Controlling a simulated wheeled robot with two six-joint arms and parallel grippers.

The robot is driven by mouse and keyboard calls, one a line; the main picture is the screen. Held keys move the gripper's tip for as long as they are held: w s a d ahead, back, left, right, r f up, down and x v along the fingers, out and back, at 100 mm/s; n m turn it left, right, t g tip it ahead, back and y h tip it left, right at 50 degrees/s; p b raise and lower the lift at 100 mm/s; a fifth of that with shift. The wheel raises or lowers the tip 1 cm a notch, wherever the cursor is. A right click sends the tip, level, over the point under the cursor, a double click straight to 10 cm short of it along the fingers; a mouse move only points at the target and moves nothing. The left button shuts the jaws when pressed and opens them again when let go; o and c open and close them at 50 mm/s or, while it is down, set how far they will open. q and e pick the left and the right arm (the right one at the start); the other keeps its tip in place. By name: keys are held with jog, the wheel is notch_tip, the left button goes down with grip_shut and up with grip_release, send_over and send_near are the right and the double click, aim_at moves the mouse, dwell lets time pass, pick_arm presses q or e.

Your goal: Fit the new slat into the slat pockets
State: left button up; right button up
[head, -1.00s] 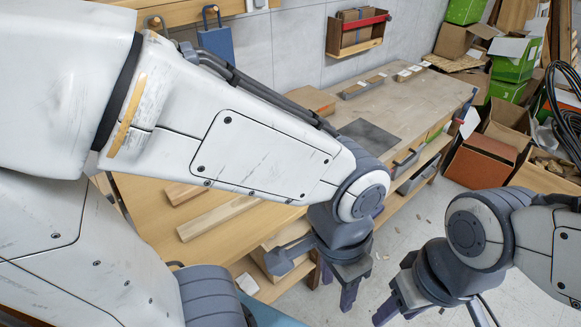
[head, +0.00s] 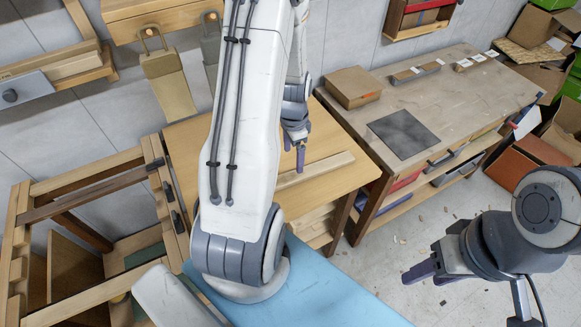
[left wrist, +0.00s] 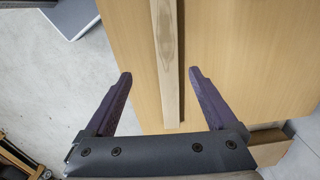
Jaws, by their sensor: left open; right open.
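A pale wooden slat (head: 322,168) lies on the wooden table, partly hidden behind my left arm; it also shows in the left wrist view (left wrist: 167,50). My left gripper (head: 294,152) is open above the table near the slat. In the left wrist view its fingers (left wrist: 160,74) stand apart on either side of the slat's near end, with no contact visible. My right gripper (head: 431,272) is open and empty over the floor at the right. A wooden frame (head: 88,172) at the left has small dark fittings (head: 177,221) on its right rail; I cannot tell whether these are the slat pockets.
The wooden table (head: 335,125) stands beside a grey workbench (head: 465,95) carrying a cardboard box (head: 353,87) and a dark mat (head: 403,134). A blue surface (head: 335,285) lies in front. Cardboard boxes (head: 530,160) are at the right. Open floor lies below the workbench.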

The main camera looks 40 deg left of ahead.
aim_at(288, 177)
pick_arm(q)
jog(key=f, duration=0.1)
jog(key=a+f, duration=0.1)
jog(key=f, duration=0.1)
jog(key=s+a+f+p, duration=0.1)
jog(key=f, duration=0.1)
jog(key=shift+w+f, duration=0.1)
jog(key=shift+f, duration=0.4)
jog(key=f, duration=0.1)
jog(key=f+p, duration=0.1)
jog(key=f, duration=0.1)
jog(key=f+p, duration=0.1)
jog(key=shift+w+d+f, duration=0.15)
jog(key=shift+w+d, duration=0.05)
jog(key=shift+w, duration=0.05)
jog(key=shift+f+p, duration=0.3)
jog(key=shift+f, duration=0.15)
grip_shut()
